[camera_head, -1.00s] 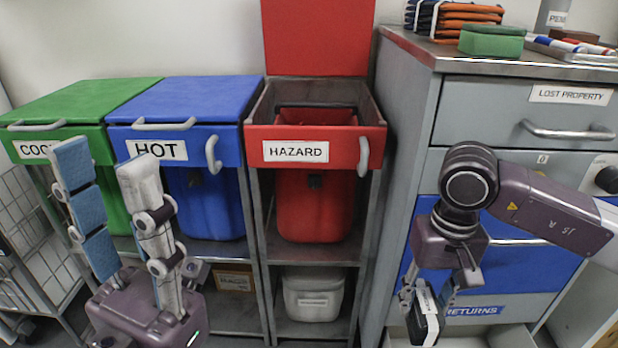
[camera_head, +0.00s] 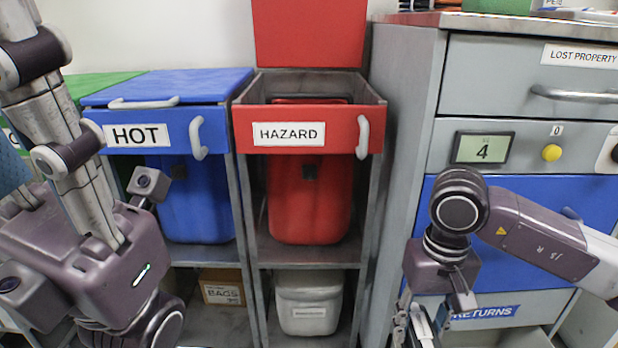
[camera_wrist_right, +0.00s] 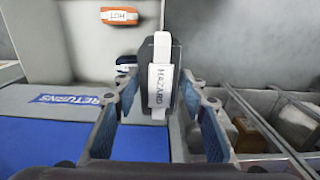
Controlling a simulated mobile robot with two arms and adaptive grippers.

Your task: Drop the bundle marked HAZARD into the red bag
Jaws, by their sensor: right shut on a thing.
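The HAZARD bundle (camera_wrist_right: 160,58), dark with a white band and a HAZARD tag, is between the fingers of my right gripper (camera_wrist_right: 160,105), shut on it. In the head view, my right gripper (camera_head: 418,322) is low at the right, in front of the blue RETURNS panel, its tips cut off by the bottom edge. The red bag (camera_head: 310,205) hangs in the rack behind the red front marked HAZARD (camera_head: 340,134). Its red lid (camera_head: 308,33) is raised and its top is open. My right gripper is right of and below the bag's opening. My left gripper (camera_head: 25,90) is open and empty, large at the left.
Left of the red bag stand a blue HOT bin (camera_head: 196,95) and a green bin (camera_head: 80,88), both lids down. A grey cabinet (camera_head: 400,110) stands close on the right.

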